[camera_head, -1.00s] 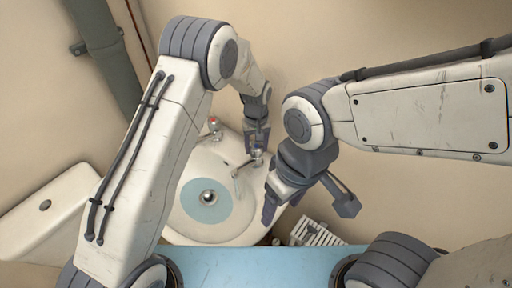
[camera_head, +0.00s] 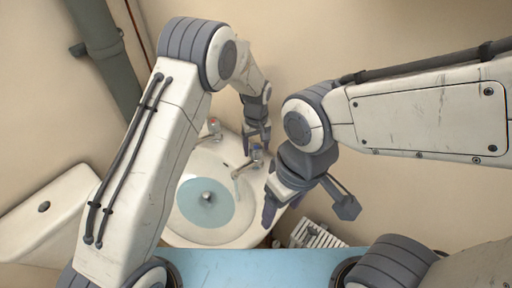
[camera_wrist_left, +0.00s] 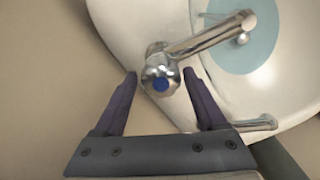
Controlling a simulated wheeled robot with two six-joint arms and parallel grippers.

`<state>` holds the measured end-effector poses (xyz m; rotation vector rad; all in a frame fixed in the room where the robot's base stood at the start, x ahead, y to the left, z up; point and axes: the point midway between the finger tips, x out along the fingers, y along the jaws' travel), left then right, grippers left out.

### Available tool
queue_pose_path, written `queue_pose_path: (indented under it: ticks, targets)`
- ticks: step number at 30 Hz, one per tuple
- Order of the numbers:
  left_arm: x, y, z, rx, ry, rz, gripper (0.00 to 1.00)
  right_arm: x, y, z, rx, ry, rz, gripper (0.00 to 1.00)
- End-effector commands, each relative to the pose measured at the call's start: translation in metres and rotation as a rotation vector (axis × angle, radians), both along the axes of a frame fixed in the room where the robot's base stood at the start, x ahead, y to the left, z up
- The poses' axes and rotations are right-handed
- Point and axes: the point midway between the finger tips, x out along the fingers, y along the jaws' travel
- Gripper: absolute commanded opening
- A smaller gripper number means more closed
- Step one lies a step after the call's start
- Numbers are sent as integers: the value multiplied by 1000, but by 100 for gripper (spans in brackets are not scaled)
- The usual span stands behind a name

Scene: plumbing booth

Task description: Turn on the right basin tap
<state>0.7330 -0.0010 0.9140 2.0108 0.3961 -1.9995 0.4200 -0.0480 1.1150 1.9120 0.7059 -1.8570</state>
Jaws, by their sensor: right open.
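The right basin tap (camera_head: 256,151) is chrome with a blue cap, on the back right of the white basin (camera_head: 183,232). My left gripper (camera_head: 257,143) is just above and behind it, open. In the left wrist view the tap's blue-capped handle (camera_wrist_left: 160,82) sits between the spread fingertips (camera_wrist_left: 161,73), with small gaps on both sides. A thin pale streak shows below the spout in the head view; I cannot tell surely whether it is running water. The basin holds a pale blue round patch (camera_head: 225,208). My right gripper (camera_head: 308,208) is open and empty, right of the basin.
A red-capped left tap (camera_head: 213,126) stands behind the basin's left side and shows partly in the left wrist view (camera_wrist_left: 255,124). A white cistern (camera_head: 55,225) is at the left. A white ribbed object (camera_head: 318,236) is below my right gripper. A grey pipe runs up the wall.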

Motion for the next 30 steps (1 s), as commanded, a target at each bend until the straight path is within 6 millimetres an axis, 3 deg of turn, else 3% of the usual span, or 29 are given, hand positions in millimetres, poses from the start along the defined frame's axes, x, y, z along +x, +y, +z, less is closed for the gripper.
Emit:
queue_pose_path:
  ticks: [10,14,24,30]
  targets:
    - [-1,0,0,1,4,0,90,0,0,0,0,0,0,71]
    - [-1,0,9,0,2,0,90,0,0,-4,0,0,0,71]
    - [0,0,74,-1,0,0,90,0,0,-18,0,0,0,71]
    - [0,0,98,0,1,0,90,0,0,-21,0,0,0,71]
